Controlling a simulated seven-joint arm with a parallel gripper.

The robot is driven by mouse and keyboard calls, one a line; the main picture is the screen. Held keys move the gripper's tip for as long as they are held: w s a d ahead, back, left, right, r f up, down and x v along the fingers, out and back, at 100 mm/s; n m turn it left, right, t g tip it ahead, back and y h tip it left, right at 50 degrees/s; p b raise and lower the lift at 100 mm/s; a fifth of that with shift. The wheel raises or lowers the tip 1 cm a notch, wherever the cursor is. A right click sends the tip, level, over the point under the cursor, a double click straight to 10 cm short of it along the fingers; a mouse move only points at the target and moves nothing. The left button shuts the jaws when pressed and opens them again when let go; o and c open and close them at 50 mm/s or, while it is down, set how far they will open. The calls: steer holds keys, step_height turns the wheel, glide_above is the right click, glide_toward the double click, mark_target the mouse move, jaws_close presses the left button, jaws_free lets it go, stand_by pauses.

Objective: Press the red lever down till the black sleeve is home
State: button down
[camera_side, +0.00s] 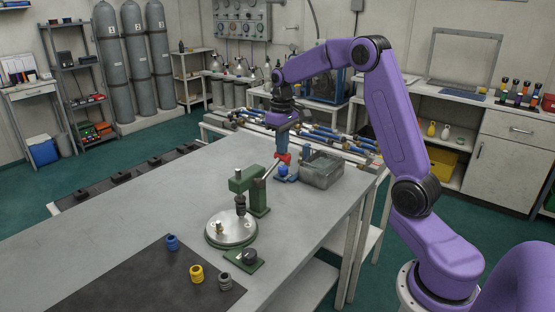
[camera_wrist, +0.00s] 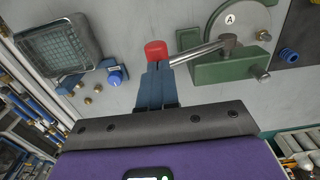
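The green press (camera_side: 259,192) stands on the bench with its metal lever (camera_side: 271,168) slanting up to a red knob (camera_side: 283,158). The red knob (camera_wrist: 155,50) also shows in the wrist view, just beyond my fingertips, at the end of the lever (camera_wrist: 195,53). My gripper (camera_side: 283,152) points down at the knob; its blue fingers (camera_wrist: 156,68) lie side by side and look shut, with nothing seen between them. They look very close to the knob; contact is unclear. A dark cylindrical part (camera_side: 241,204), perhaps the black sleeve, is under the press head above a round silver plate (camera_side: 230,230). Its seating cannot be told.
A dark mat (camera_side: 140,280) holds a blue (camera_side: 172,242), a yellow (camera_side: 196,273) and a grey sleeve (camera_side: 225,281). A green block with a black knob (camera_side: 249,257) is near the plate. A grey bin (camera_side: 322,170) and a blue-capped fitting (camera_side: 283,170) stand close behind the lever.

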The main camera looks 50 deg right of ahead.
steer(key=shift+d+f, duration=0.2)
steer(key=shift+f, duration=0.65)
steer(key=shift+d+f, duration=0.15)
steer(key=shift+f, duration=0.7)
stand_by(0.6)
steer(key=shift+a+f, duration=0.2)
steer(key=shift+f, duration=1.7)
stand_by(0.5)
steer(key=shift+r, duration=6.1)
